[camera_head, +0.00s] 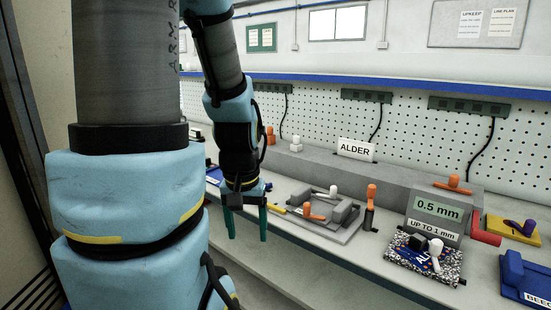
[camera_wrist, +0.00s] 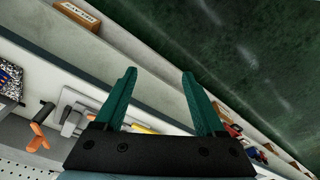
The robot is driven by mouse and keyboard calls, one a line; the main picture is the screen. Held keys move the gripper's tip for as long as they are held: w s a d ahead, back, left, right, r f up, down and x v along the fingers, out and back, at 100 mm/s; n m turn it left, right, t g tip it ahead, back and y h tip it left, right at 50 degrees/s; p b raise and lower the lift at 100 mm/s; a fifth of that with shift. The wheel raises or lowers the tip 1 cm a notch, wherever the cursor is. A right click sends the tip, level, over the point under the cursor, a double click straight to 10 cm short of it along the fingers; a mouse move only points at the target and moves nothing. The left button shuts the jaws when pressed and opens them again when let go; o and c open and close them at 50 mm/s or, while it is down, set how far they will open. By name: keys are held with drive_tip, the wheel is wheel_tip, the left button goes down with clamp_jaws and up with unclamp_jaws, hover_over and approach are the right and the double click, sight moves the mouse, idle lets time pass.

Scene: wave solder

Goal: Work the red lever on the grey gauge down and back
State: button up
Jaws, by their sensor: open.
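The grey gauge (camera_head: 436,212) stands on the bench at the right of the head view and is marked "0.5 mm" and "UP TO 1 mm". Its red lever (camera_head: 487,238) sticks out low from its right side. An orange knobbed handle (camera_head: 453,184) is on its top. My gripper (camera_head: 246,226) hangs fingers down near the bench's front edge, well left of the gauge and apart from it. It is open and empty. The wrist view shows its two green fingers (camera_wrist: 159,75) spread with nothing between them. I cannot make out the gauge in the wrist view.
A grey fixture (camera_head: 325,213) with orange and white handles lies between my gripper and the gauge. An orange-handled tool (camera_head: 370,205) stands beside it. A speckled board (camera_head: 425,262) lies before the gauge. A yellow block (camera_head: 512,231) and blue holder (camera_head: 526,278) are at right.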

drive_tip(key=shift+a+r, duration=0.3)
drive_tip(key=shift+r, duration=0.05)
drive_tip(key=shift+c, duration=0.8)
